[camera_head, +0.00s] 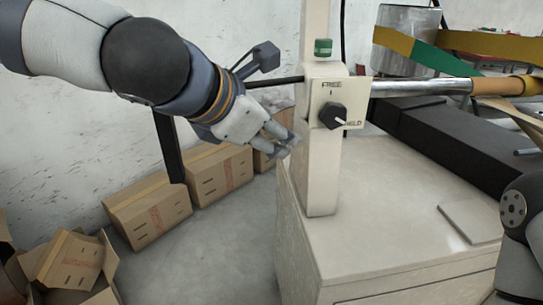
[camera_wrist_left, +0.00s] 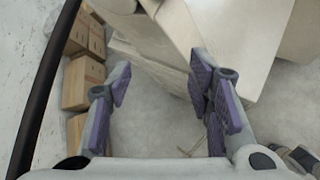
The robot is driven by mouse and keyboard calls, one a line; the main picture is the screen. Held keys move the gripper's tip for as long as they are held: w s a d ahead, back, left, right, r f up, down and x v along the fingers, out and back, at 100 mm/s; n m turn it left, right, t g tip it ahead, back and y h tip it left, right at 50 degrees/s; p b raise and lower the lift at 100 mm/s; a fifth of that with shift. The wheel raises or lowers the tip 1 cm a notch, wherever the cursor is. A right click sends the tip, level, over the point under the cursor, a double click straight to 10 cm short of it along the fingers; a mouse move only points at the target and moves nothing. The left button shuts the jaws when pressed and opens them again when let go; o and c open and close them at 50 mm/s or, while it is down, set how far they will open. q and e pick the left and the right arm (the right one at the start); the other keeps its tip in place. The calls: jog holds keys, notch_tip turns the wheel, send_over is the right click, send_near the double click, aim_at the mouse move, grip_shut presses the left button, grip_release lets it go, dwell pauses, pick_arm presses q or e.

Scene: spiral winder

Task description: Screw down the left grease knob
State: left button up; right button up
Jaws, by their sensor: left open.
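A green knob (camera_head: 323,47), which looks like the grease knob, sits on top of the cream bearing block (camera_head: 312,80) on the winder's post. My left gripper (camera_head: 286,141) is beside the post, on its left and well below the green knob. Its fingers are open and empty. In the left wrist view the open left gripper (camera_wrist_left: 160,82) has purple pads spread apart, with only floor and the pale cabinet beyond them. The green knob does not show in that view. Only part of my right arm shows at the right edge of the head view; its gripper is out of sight.
A plate marked FREE and HELD carries a black selector knob (camera_head: 332,115) on the post. A metal shaft (camera_head: 420,87) runs right from the block. The pale cabinet (camera_head: 380,230) stands below. Cardboard boxes (camera_head: 148,210) line the wall at left, with bare floor between.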

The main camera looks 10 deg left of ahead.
pick_arm(q)
notch_tip(320, 180, down, 3)
jog(key=shift+s+a+f+m, duration=0.1)
jog(key=shift+m, duration=0.2)
pick_arm(e)
jog(key=shift+d, duration=0.4)
jog(key=shift+w, duration=0.1)
pick_arm(q)
jog(key=shift+f+y, duration=0.1)
jog(key=shift+y, duration=0.2)
